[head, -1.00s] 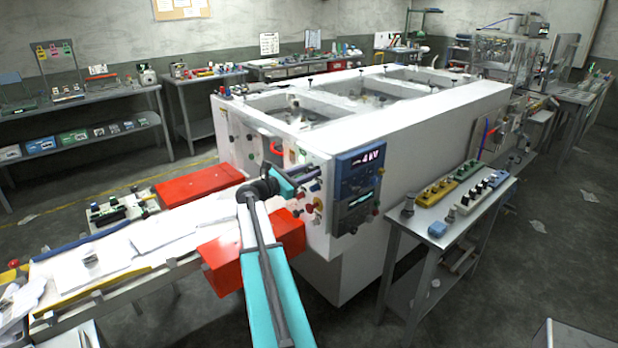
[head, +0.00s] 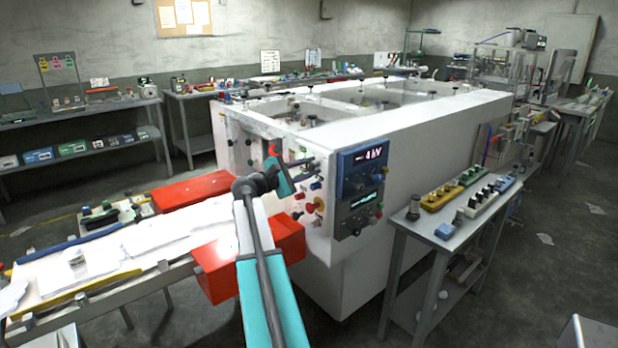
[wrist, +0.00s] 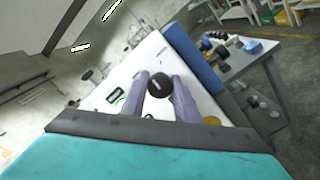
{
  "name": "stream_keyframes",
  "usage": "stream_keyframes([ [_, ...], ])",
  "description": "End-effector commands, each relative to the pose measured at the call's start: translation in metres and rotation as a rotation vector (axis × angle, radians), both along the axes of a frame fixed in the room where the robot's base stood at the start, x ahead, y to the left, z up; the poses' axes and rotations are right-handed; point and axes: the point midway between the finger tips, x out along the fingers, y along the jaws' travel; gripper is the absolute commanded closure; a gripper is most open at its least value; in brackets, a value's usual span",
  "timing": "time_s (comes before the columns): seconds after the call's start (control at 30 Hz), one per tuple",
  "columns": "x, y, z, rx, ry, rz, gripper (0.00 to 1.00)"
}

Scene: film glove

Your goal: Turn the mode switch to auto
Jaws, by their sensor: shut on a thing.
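In the wrist view a round black knob (wrist: 159,86) with a pale mark on its face stands out from the white panel (wrist: 128,76). The two purple fingers of my gripper (wrist: 160,78) lie on either side of it, shut on it. I cannot read a mode label or the position it points to. In the head view my gripper (head: 303,164) is at the upper part of the white machine's front face (head: 322,228), left of the blue display unit (head: 350,160) reading "4 kV". The held knob is too small to make out there.
A yellow round part (wrist: 211,121) sits close to the right finger in the wrist view. A red box (head: 272,254) is close behind my arm. A grey side table (head: 408,226) with switch boxes stands right of the machine. Open floor lies further right.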

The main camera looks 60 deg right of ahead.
Motion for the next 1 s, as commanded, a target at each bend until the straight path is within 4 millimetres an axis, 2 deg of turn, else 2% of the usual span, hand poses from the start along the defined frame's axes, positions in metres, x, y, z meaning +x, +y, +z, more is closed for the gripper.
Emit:
stream_keyframes([
  [0.03, 0.0014, -0.0006, -0.0044, -0.013, -0.031, 0.003, 0.94],
  [0.6, 0.0013, -0.001, -0.0035, -0.148, -0.435, 0.003, 0.94],
  [1.0, 0.0012, -0.001, -0.0008, -0.214, -0.634, 0.004, 0.94],
])
